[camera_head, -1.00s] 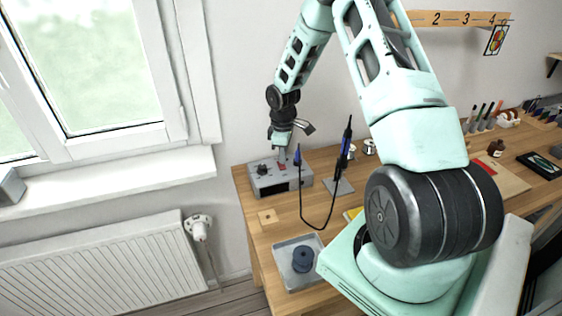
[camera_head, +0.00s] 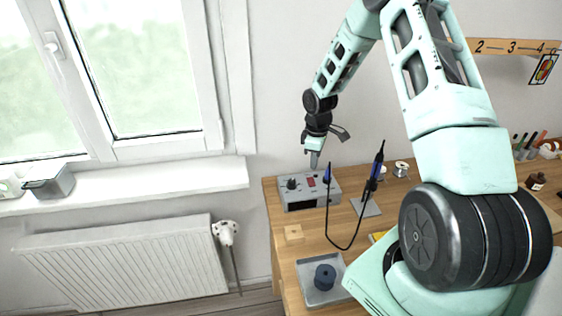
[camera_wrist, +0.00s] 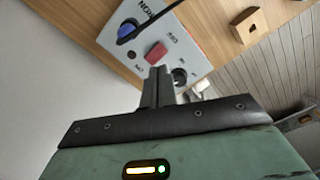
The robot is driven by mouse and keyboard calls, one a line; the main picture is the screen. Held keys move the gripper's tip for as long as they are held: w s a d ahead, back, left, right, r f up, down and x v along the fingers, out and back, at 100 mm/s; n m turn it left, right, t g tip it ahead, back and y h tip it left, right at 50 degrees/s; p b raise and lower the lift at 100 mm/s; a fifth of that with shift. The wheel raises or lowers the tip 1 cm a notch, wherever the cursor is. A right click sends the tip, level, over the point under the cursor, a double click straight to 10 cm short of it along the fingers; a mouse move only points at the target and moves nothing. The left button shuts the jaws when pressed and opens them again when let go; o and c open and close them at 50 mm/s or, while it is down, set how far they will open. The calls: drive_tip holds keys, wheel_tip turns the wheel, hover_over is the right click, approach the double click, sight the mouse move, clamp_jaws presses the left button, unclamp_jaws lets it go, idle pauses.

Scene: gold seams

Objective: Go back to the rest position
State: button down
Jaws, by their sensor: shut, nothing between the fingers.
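My gripper (camera_head: 314,160) is shut and empty, pointing down just above the grey soldering station (camera_head: 301,203) at the back left of the workbench. In the wrist view my closed fingers (camera_wrist: 158,85) stand in front of the station's face (camera_wrist: 170,35). That face shows a red rocker switch (camera_wrist: 156,52), a blue plug (camera_wrist: 127,30) and a black knob (camera_wrist: 180,75). In the head view the fingertips are a little above the station, and a gap shows between them and the red switch (camera_head: 311,182).
A soldering iron (camera_head: 377,165) stands upright in its holder, with its black cable looping over the bench. A grey tray (camera_head: 304,292) holds a dark blue spool (camera_head: 325,277). A small wooden block (camera_head: 293,232) lies near the left edge. The wall and window are behind.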

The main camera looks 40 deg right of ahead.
drive_tip(key=s+a+r+b, duration=0.1)
drive_tip(key=s+a+r, duration=0.15)
drive_tip(key=a, duration=0.65)
drive_tip(key=s+a+r+b, duration=0.1)
drive_tip(key=a+r, duration=0.3)
drive_tip(key=a, duration=0.4)
drive_tip(key=s+a+r+b, duration=0.2)
drive_tip(key=a+r, duration=0.1)
drive_tip(key=a, duration=0.6)
drive_tip(key=s+a+r+b, duration=0.1)
drive_tip(key=s+a, duration=0.3)
drive_tip(key=s, duration=0.3)
drive_tip(key=s+a+r, duration=0.1)
drive_tip(key=s+a, duration=0.3)
drive_tip(key=s, duration=0.3)
drive_tip(key=s+a+r+n+b, duration=0.1)
drive_tip(key=s+a, duration=0.3)
drive_tip(key=s, duration=0.4)
drive_tip(key=shift+a+r+y+b, duration=0.25)
drive_tip(key=shift+y+b, duration=0.05)
drive_tip(key=shift+b, duration=0.05)
